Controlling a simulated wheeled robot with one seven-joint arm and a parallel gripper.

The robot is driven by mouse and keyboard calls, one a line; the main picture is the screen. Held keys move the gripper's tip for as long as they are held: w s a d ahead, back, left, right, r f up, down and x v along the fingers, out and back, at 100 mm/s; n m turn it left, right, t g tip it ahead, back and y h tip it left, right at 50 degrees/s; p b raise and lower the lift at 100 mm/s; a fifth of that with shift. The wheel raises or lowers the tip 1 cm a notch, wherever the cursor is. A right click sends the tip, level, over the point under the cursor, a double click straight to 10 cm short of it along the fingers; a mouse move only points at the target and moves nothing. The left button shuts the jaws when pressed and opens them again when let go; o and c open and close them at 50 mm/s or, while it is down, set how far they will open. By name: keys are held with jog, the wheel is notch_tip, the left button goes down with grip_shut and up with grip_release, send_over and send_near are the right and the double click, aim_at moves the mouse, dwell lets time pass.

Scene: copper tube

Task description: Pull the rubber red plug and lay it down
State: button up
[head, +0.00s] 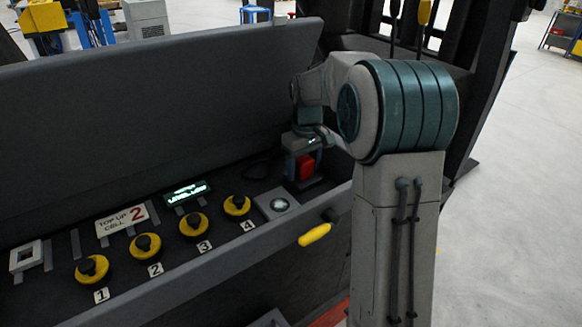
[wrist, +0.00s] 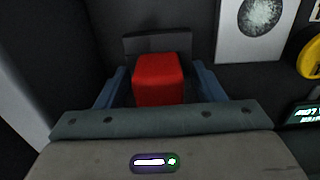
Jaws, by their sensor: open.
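The red plug (head: 305,167) is a block-shaped piece at the right end of the panel inside the open bay. In the wrist view the red plug (wrist: 158,80) stands between the two blue fingers of my gripper (wrist: 158,88), with a narrow gap showing on each side. A dark grey piece (wrist: 157,43) is just behind it. In the head view my gripper (head: 302,150) reaches down over the plug from above. The jaws are open around the plug. The plug's lower part is hidden by the gripper body in the wrist view.
Several yellow-ringed black knobs (head: 194,224) line the panel, with a lit display (head: 187,193) behind. A round gauge on a light plate (head: 276,204) is left of the plug. A "TOP UP CELL 2" card (head: 127,219) lies further left. The raised lid (head: 160,105) stands behind.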

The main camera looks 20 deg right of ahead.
aim_at(304, 158)
dwell(0.8)
jog(key=c, duration=1.3)
jog(key=shift+r+p, duration=2.6)
jog(key=shift+r, duration=0.45)
jog(key=shift+w, duration=0.1)
jog(key=w+a+p, duration=0.2)
jog(key=w+a, duration=0.1)
jog(key=a, duration=0.5)
jog(key=shift+w+a+p, duration=0.2)
jog(key=shift+a+p, duration=0.1)
jog(key=shift+p, duration=0.1)
jog(key=shift+d+f, duration=0.1)
jog(key=shift+f, duration=0.05)
jog(key=shift+f+b, duration=1.5)
jog(key=shift+f, duration=0.95)
